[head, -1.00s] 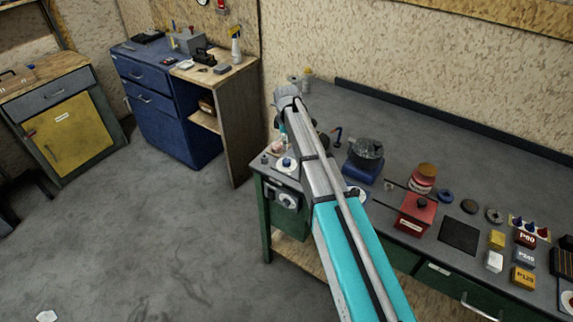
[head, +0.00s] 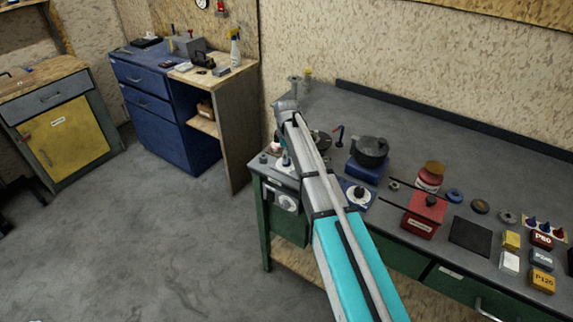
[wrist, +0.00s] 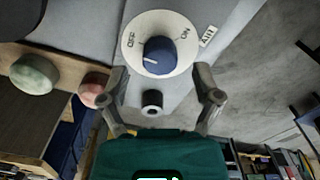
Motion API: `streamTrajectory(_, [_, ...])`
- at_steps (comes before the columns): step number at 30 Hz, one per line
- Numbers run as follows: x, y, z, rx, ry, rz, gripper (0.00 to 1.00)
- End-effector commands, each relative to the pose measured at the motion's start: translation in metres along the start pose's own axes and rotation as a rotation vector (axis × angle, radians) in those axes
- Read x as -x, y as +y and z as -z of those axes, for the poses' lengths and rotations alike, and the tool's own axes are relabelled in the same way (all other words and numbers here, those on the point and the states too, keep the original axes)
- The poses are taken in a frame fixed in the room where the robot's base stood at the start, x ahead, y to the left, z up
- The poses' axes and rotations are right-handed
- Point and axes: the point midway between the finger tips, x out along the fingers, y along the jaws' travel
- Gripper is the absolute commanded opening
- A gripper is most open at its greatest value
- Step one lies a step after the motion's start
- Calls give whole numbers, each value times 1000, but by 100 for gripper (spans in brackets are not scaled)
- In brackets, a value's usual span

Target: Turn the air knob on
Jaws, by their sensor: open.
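The air knob (wrist: 158,52) is a blue knob on a white round dial marked OFF and ON, with an AIR label (wrist: 208,36) beside it. Its white pointer line aims to the lower left, on the OFF side. My gripper (wrist: 161,84) is open in the wrist view, its two fingers spread on either side just short of the dial, with nothing between them at the knob. In the head view, the knob and my gripper are mostly hidden behind my arm at the bench's near left corner.
A green round button (wrist: 34,76), a pink one (wrist: 92,90) and a small dark-topped cylinder (wrist: 152,100) stand near the dial. On the bench are a dark pot (head: 369,150) on a blue base and a red box (head: 426,214). Floor left of the bench is clear.

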Motion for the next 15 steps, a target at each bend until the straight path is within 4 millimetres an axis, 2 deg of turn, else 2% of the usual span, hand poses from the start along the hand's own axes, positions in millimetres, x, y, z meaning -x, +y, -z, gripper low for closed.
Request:
streamTrajectory(1, [-8,0,0,0,0,0,82])
streamTrajectory(6, [-17,0,0,0,0,0,82])
streamTrajectory(15, [-23,0,0,0,0,0,82])
